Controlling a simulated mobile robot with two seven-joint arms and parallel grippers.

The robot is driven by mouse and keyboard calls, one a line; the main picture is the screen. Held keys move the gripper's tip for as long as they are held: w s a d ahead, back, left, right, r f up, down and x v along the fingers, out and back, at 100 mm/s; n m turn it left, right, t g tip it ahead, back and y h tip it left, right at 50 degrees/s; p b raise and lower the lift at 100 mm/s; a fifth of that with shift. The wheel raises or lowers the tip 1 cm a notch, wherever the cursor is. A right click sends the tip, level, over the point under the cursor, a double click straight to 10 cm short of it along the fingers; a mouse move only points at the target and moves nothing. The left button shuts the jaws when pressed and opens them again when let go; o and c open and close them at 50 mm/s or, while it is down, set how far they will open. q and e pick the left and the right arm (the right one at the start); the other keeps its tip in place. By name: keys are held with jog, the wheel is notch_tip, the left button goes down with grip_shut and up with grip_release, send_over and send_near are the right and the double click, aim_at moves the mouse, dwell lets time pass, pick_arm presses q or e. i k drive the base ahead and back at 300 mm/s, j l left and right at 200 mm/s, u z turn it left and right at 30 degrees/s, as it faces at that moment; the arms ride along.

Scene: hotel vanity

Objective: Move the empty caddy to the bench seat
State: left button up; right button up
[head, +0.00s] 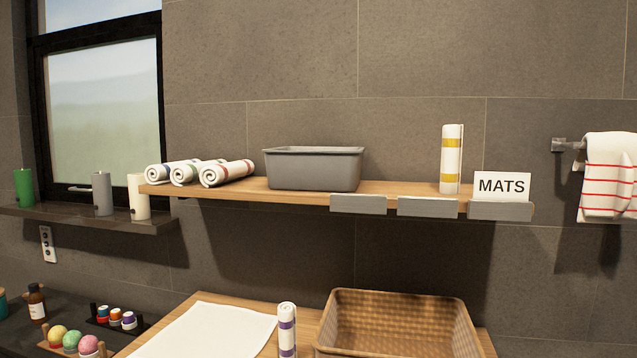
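A grey rectangular caddy-like bin (314,169) stands upright on the wooden wall shelf (400,190), right of the rolled towels. Its inside is hidden from this low angle, so I cannot tell whether it is empty. A brown wicker basket (397,328) stands below on a wooden surface (306,318), cut off by the bottom edge; the part of its inside that shows is empty. I see nothing that I can tell is the bench seat. Neither of my grippers is in view.
Rolled towels (226,173) lie left of the bin; a yellow-banded roll (451,160) and MATS card (502,186) stand right. Below are a white mat (212,331) and purple-banded roll (287,331). A dark ledge (90,220) holds candles. A striped towel (609,178) hangs right.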

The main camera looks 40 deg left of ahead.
aim_at(328, 169)
jog(key=k+j+u, duration=0.1)
jog(key=j+u, duration=0.8)
